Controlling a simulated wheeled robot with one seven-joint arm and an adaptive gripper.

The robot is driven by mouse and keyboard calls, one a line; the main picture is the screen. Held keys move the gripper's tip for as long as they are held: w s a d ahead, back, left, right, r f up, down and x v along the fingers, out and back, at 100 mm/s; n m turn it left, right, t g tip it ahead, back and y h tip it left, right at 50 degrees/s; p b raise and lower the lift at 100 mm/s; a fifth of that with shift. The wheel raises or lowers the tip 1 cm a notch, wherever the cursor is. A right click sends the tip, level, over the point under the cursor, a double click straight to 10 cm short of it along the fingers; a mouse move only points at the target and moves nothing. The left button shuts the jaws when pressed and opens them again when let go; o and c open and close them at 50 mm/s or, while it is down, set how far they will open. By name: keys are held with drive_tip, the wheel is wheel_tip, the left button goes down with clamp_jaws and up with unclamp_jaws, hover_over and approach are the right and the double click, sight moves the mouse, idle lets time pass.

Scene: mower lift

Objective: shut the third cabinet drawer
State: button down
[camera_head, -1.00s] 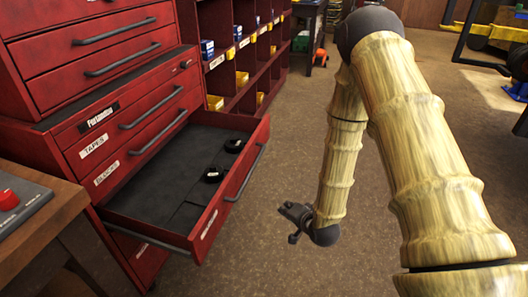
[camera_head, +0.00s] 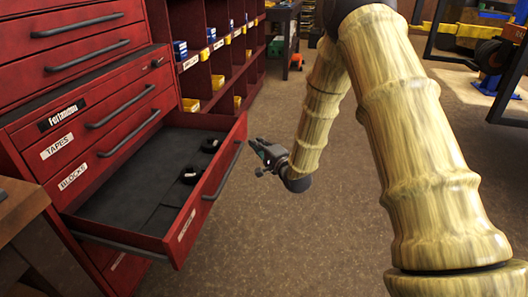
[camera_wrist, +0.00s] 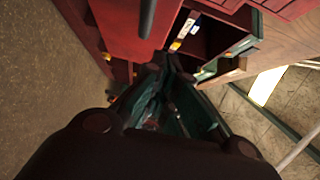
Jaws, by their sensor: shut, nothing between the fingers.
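The red cabinet (camera_head: 95,130) stands at the left, with two shut drawers labelled TAPES and BLOCKS. The third drawer (camera_head: 125,190) below them is pulled far out, with two black round items (camera_head: 191,175) on its dark lining. Its red front (camera_head: 178,243) carries a dark bar handle (camera_head: 222,171). My gripper (camera_head: 254,146) is shut and empty, just outside the drawer front near its far end. I cannot tell whether it touches. In the wrist view my fingertips (camera_wrist: 172,65) are together, close to a red panel with a dark handle (camera_wrist: 148,17).
A red cubby shelf (camera_head: 215,70) with blue and yellow bins stands beyond the cabinet. A wooden bench (camera_head: 25,225) is at the near left. The brown floor (camera_head: 250,235) in front of the drawer is clear. Yellow and dark equipment (camera_head: 490,45) stands at the far right.

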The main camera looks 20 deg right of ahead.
sight(236, 132)
drive_tip(key=shift+w+a+b, duration=0.3)
drive_tip(key=shift+w+a, duration=0.35)
drive_tip(key=shift+w, duration=0.3)
drive_tip(key=shift+w+a+b, duration=0.3)
drive_tip(key=shift+w+a, duration=0.4)
drive_tip(key=shift+w, duration=0.2)
drive_tip(key=shift+w+a+b, duration=0.3)
drive_tip(key=shift+w+a, duration=0.35)
drive_tip(key=shift+w, duration=0.3)
